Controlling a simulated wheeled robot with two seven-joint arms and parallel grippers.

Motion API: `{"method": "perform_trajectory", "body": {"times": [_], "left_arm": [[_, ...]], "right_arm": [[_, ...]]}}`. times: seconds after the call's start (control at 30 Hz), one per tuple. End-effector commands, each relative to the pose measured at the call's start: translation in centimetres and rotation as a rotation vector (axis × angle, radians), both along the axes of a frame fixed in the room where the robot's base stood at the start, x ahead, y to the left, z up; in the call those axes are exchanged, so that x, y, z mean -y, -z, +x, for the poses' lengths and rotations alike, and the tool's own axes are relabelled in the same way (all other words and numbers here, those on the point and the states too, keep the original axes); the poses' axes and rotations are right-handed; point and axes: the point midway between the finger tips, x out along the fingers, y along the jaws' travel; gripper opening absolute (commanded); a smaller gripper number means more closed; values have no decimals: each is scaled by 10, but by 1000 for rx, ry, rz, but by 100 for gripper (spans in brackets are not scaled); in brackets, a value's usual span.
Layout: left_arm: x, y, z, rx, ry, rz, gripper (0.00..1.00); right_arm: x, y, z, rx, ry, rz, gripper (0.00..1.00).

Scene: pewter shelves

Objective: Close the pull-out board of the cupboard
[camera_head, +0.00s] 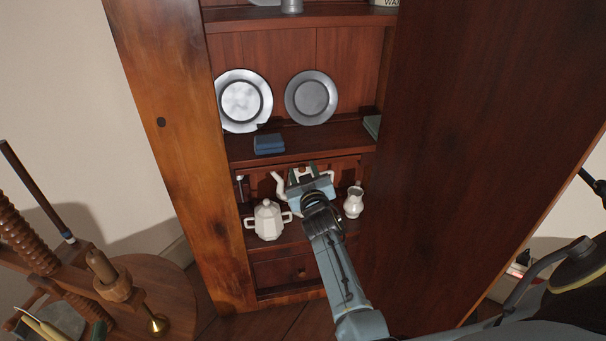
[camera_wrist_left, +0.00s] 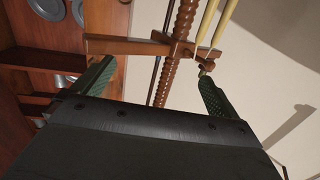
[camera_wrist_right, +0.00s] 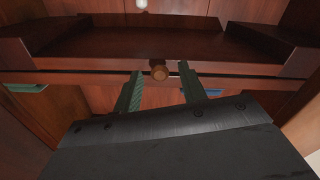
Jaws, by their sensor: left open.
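The tall brown cupboard (camera_head: 160,120) stands ahead with open shelves. Its pull-out board (camera_wrist_right: 235,82) shows in the right wrist view as a thin wooden front crossing the picture, with a small round knob (camera_wrist_right: 160,72). My right gripper (camera_head: 305,172) reaches in front of the cupboard just below the plate shelf; in the right wrist view its fingers (camera_wrist_right: 162,78) are apart, one on each side of the knob, with gaps showing. How far out the board stands is hard to tell; my arm hides part of it in the head view. My left gripper (camera_wrist_left: 155,72) is open and empty.
A white lidded pot (camera_head: 268,220) and a white jug (camera_head: 353,202) stand on the lower shelf beside my right arm. A blue book (camera_head: 268,143) and pewter plates (camera_head: 311,98) are above. A round wooden table (camera_head: 165,295) with screw-threaded posts stands left.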

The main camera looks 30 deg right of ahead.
Motion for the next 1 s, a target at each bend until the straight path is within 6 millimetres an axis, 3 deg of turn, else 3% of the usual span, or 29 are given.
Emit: {"method": "perform_trajectory", "body": {"times": [0.33,0.67,1.0], "left_arm": [[-1,4,-1,-29,-2,8,98],[-16,52,-19,-336,-26,94,98],[-39,99,-61,-695,-56,185,98]], "right_arm": [[-3,1,-5,-2,-1,2,41],[-15,0,-35,-3,-1,1,41],[-30,-1,-75,-2,0,2,41]]}}
